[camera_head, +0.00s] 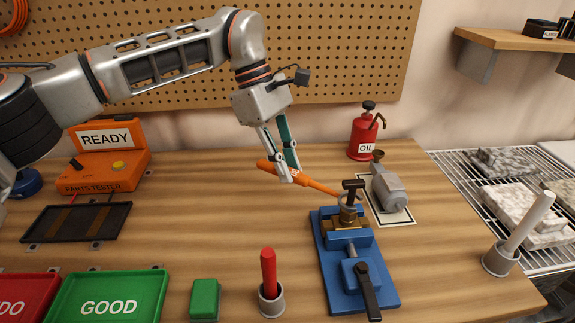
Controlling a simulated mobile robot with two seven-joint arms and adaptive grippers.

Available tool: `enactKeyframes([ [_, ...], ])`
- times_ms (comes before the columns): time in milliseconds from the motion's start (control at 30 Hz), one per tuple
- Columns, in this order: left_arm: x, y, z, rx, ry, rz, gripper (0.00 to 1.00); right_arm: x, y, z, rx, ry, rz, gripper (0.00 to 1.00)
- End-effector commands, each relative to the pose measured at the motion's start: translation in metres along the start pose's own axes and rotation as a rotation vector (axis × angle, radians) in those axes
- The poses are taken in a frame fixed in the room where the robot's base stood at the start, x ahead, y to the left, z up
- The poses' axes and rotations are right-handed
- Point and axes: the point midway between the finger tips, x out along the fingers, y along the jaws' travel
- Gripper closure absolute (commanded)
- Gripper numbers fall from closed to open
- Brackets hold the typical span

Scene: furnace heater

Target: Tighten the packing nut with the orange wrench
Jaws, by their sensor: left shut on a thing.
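The orange wrench (318,185) is in the head view, right of centre. My left gripper (286,175) is shut on its handle from above. The valve, with a dark T-shaped handle (352,188) and a brass body (345,219), stands upright in a blue vise (333,251). The packing nut is hard to make out; the wrench head is around or beside the stem there, I cannot tell which. My right gripper is not in view.
A grey part (389,187) sits on a white-bordered mat behind the vise. A red oil can (365,135) stands at the back. A red-handled tool (269,273) and a green block (205,299) are in front, left of the vise. The table's middle left is clear.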

Motion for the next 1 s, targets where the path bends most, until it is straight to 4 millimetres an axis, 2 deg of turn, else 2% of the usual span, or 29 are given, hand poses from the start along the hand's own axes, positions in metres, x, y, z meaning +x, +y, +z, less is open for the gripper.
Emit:
enactKeyframes([
  [167,-0.001,0.000,-0.002,-0.001,0.000,0.001,1.00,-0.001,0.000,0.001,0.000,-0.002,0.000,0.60],
  [833,-0.025,0.000,-0.056,-0.003,0.000,0.002,1.00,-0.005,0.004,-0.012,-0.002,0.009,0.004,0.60],
  [1000,-0.027,0.000,-0.064,-0.001,-0.001,0.001,1.00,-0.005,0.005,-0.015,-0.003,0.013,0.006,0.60],
])
